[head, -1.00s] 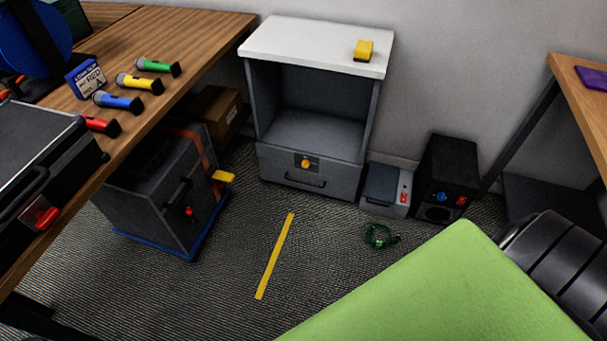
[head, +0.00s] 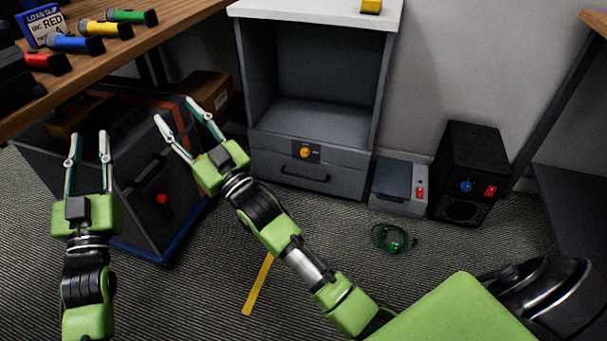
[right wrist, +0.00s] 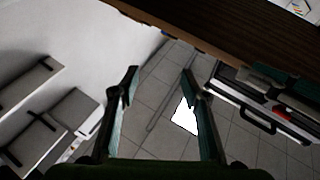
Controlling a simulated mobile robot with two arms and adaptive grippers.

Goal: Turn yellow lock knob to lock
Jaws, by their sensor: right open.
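The yellow lock knob (head: 305,152) sits on a dark plate in the middle of the grey cabinet's drawer front (head: 342,172), above the drawer handle. Its turn position is too small to tell. My right gripper (head: 174,109) is open and empty, to the left of the knob and apart from it, in front of the dark case. It also shows open in the right wrist view (right wrist: 160,70), where I cannot make out the knob. My left gripper (head: 88,135) is open and empty, further left, near the wooden table.
A wooden table (head: 165,22) with several coloured flashlights stands at the left. A dark case (head: 135,222) stands below it. Yellow tape (head: 258,285) marks the floor.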

